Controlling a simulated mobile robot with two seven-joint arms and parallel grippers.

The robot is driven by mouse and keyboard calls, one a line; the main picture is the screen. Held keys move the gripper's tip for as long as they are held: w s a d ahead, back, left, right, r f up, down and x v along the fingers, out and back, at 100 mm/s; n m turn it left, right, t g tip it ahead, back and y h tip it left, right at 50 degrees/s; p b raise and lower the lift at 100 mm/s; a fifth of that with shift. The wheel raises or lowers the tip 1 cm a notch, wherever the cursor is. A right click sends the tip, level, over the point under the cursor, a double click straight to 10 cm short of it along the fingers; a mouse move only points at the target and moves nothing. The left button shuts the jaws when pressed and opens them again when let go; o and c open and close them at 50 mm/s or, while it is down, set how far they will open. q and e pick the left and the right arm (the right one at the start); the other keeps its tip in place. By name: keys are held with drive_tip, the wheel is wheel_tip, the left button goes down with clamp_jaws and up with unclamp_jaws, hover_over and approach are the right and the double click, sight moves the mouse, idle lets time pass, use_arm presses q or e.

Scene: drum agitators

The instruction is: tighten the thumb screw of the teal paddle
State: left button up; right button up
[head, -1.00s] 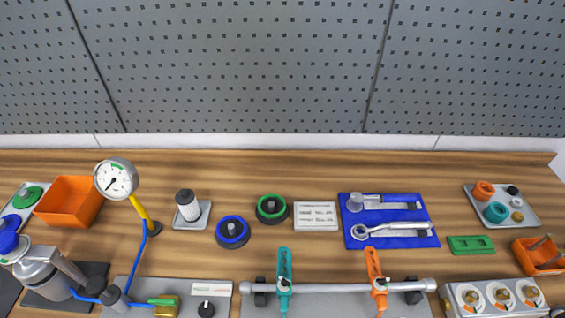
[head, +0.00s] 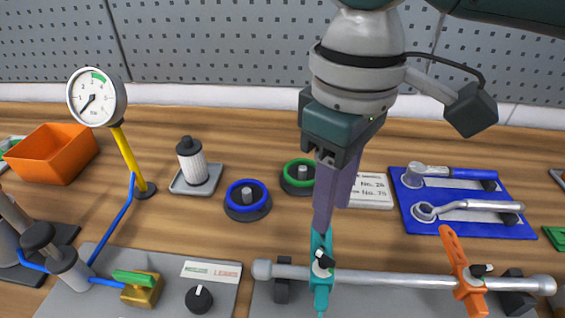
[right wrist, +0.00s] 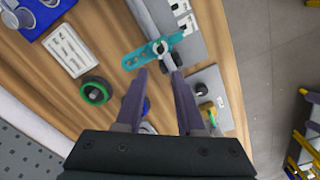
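The teal paddle (head: 320,285) sits on a horizontal metal shaft (head: 400,279), its slotted arm pointing toward the back. Its thumb screw (head: 325,261) has a black head and sits where the paddle meets the shaft. My right gripper (head: 325,228) comes down from above, its fingers covering the far end of the paddle. In the right wrist view the right gripper (right wrist: 157,72) is open with nothing between its fingers, and the teal paddle (right wrist: 146,54) lies across just beyond the fingertips. Contact cannot be told. My left gripper is not in view.
An orange paddle (head: 456,258) is on the same shaft to the right. Black supports (head: 283,290) hold the shaft. Behind are a blue-ringed knob (head: 247,200), a green-ringed one (head: 298,176) and a blue tool mat (head: 425,229). A gauge (head: 97,97) stands at left.

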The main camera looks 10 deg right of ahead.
sight(323, 255)
wheel_tip(323, 255, down, 10)
drive_tip(key=shift+r, duration=0.15)
idle(0.3)
clamp_jaws()
idle(0.5)
